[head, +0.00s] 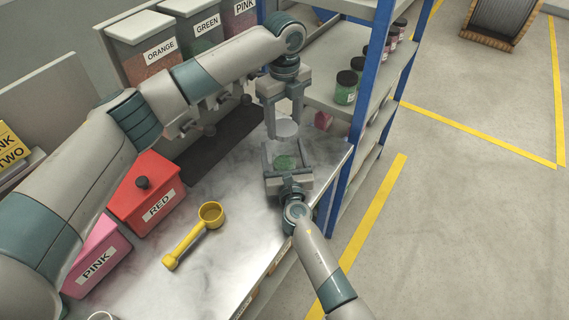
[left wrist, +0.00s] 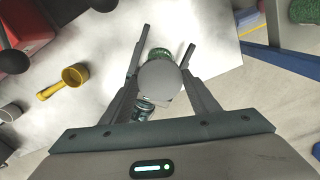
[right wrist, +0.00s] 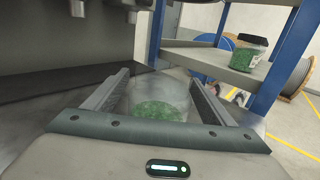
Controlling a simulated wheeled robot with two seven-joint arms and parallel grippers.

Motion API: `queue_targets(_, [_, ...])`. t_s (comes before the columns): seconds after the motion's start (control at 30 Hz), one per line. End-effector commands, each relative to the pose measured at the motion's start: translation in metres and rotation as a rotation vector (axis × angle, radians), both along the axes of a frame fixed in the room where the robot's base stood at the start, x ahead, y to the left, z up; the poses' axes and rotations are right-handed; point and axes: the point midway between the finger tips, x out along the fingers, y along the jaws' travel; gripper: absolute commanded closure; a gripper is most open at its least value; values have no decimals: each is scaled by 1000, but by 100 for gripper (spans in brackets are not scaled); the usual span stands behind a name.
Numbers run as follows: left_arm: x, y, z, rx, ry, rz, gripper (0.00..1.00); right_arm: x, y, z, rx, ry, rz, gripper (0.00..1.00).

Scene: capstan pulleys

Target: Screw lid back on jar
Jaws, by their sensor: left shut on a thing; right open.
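My left gripper (head: 285,118) points down from above and is shut on a pale grey round lid (head: 287,129). In the left wrist view the lid (left wrist: 161,82) is a flat disc between the fingers and partly covers the jar below. The clear jar (head: 284,160) with green contents stands upright on the table, under the lid and apart from it in the head view. My right gripper (head: 287,174) is open, low, with its fingers on either side of the jar. In the right wrist view the jar (right wrist: 159,101) sits between these fingers; contact cannot be told.
A yellow scoop (head: 192,235) lies on the marble table (head: 225,260). Red (head: 145,195) and pink (head: 97,258) bins stand at the left. Labelled dispensers (head: 155,50) line the back. A blue-post shelf (head: 362,110) with lidded jars (head: 346,88) is close on the right.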

Motion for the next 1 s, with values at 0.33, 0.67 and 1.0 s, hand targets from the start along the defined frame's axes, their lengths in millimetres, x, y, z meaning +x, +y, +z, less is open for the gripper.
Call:
queue_targets(0.33, [0, 0, 0, 0, 0, 0, 65, 0, 0, 0, 0, 0, 0, 85])
queue_targets(0.67, [-1, 0, -25, 0, 3, -1, 65, 0, 0, 0, 0, 0, 0, 85])
queue_targets(1.0, [0, 0, -50, 0, 0, 0, 65, 0, 0, 0, 0, 0, 0, 85])
